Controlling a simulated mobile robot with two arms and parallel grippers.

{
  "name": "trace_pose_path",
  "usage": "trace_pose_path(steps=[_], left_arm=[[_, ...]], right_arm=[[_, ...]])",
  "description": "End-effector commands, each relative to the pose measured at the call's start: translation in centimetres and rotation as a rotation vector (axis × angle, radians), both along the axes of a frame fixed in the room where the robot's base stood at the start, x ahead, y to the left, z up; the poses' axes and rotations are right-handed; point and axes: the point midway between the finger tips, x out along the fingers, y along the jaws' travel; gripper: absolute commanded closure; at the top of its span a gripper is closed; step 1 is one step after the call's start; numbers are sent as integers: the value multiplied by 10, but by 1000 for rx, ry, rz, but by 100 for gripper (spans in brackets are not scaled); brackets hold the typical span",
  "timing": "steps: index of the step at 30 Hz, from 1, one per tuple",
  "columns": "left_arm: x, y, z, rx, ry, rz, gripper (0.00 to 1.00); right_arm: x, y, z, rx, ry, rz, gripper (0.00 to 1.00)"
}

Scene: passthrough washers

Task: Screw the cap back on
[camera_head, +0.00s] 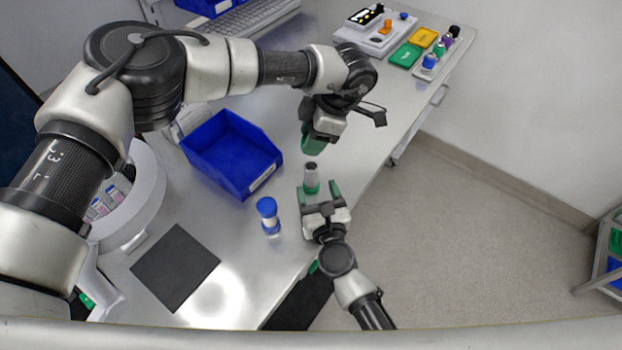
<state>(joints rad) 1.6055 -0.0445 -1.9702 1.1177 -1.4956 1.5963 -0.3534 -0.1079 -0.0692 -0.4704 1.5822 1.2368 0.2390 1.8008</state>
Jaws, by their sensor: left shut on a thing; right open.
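A small pale grey vial (311,177) with a dark, narrow top stands at the table's right edge. My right gripper (319,188) is open, with its green fingers to either side of the vial's lower part. My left gripper (309,148) is above the vial, pointing down, with its green fingers shut. What it holds, likely the cap, is hidden by the fingers. A gap shows between the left fingertips and the vial top.
A blue-capped bottle (268,212) stands left of the vial, and an empty blue bin (232,152) is behind it. A dark mat (175,268) lies at the front left. Coloured trays and small bottles (429,62) are at the far end. The floor lies right of the table.

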Motion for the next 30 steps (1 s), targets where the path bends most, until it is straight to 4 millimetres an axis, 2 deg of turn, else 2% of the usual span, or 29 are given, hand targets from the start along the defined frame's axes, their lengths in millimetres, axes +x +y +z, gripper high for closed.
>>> trace_pose_path(steps=[3,9,20,23,30], left_arm=[[0,0,0,0,0,0,78],[0,0,0,0,0,0,78],[0,0,0,0,0,0,78],[0,0,0,0,0,0,78],[0,0,0,0,0,0,78]], right_arm=[[20,5,1,0,-2,0,35],[38,10,0,0,-1,1,35],[41,10,0,0,1,0,35],[41,10,0,0,1,0,47],[41,10,0,0,1,1,84]])
